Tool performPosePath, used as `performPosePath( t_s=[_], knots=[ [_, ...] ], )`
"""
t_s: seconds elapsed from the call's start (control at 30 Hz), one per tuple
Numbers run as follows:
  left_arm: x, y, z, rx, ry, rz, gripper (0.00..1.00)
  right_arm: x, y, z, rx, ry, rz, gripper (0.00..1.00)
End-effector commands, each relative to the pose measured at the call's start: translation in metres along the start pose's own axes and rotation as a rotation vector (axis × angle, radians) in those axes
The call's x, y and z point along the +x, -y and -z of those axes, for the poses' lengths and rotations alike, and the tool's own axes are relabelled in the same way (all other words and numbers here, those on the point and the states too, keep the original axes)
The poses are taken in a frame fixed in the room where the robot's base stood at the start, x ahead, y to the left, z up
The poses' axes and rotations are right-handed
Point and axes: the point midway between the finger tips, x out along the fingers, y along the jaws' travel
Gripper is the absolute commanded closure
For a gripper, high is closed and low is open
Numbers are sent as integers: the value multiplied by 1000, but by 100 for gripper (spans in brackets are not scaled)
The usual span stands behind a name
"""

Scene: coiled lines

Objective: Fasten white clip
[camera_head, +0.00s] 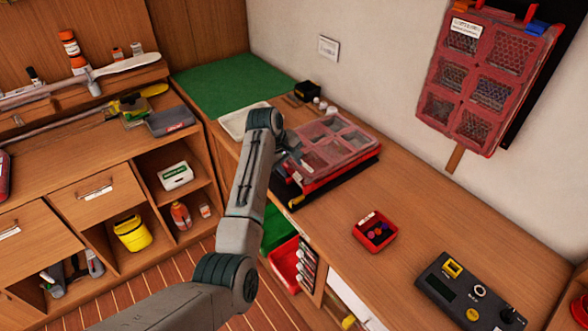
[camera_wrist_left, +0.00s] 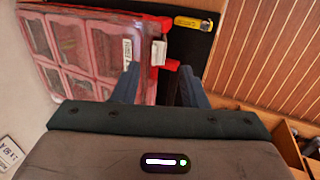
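The red case (camera_head: 335,146) with a clear compartmented lid lies on a black mat (camera_head: 345,176) on the bench. In the left wrist view the case (camera_wrist_left: 75,45) fills the upper left. The white clip (camera_wrist_left: 158,52) sits at the case's front edge, beside red latch parts (camera_wrist_left: 172,66). Whether it is fastened is unclear. My left gripper (camera_head: 287,165) is at the case's near left edge. In the wrist view its two dark fingers (camera_wrist_left: 158,69) are apart, one on either side of the clip, with no visible grip on it. My right gripper is not in view.
A small red tray (camera_head: 375,230) and a dark control box (camera_head: 472,292) stand on the bench to the right. A white tray (camera_head: 243,122) lies behind my left arm. A red organizer (camera_head: 485,80) hangs on the wall.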

Motion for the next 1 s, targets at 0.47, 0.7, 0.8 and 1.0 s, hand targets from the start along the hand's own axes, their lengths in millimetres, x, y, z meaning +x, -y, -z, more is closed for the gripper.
performPosePath(
  t_s=[0.47,0.7,0.8,1.0],
  knots=[
    [45,0,0,1,-1,-1,61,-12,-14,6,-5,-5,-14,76],
    [46,0,0,1,-1,-2,65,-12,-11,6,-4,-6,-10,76],
    [45,0,0,1,-1,-2,84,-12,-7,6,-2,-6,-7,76],
    [45,0,0,1,-1,0,100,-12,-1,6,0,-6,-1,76]
  ],
)
